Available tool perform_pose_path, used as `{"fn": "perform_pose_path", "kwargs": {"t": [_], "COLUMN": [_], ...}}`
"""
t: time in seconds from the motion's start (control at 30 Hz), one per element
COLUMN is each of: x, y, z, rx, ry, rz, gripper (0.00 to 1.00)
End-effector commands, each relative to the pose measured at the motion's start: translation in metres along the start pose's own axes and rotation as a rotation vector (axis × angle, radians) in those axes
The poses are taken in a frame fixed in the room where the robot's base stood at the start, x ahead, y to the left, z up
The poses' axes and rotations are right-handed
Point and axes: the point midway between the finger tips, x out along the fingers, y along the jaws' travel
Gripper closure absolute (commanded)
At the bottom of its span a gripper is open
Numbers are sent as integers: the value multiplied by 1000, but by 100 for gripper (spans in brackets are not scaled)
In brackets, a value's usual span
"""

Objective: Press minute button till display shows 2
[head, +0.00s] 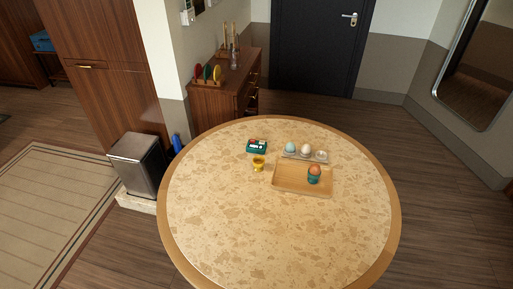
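A small teal timer (257,146) lies on the round table (235,225), toward its far side and left of centre. It has a pale display area and small buttons, with some red on it. At this size I cannot read the display or tell which button is the minute button. My gripper is not in view, and nothing covers the timer.
A yellow egg cup (258,163) stands just in front of the timer. To the right are a clear egg holder (290,155) with eggs and a wooden tray (290,183) bearing a teal cup with a brown egg (314,170). The table's near half is clear.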

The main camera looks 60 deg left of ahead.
Motion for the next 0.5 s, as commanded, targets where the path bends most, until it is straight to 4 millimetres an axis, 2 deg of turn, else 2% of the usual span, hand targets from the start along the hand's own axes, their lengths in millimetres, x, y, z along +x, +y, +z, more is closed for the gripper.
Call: {"fn": "perform_pose_path", "kwargs": {"t": [0.07, 0.5], "x": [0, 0], "y": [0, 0], "z": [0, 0], "rx": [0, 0], "ry": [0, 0], "rz": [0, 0], "gripper": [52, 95]}}
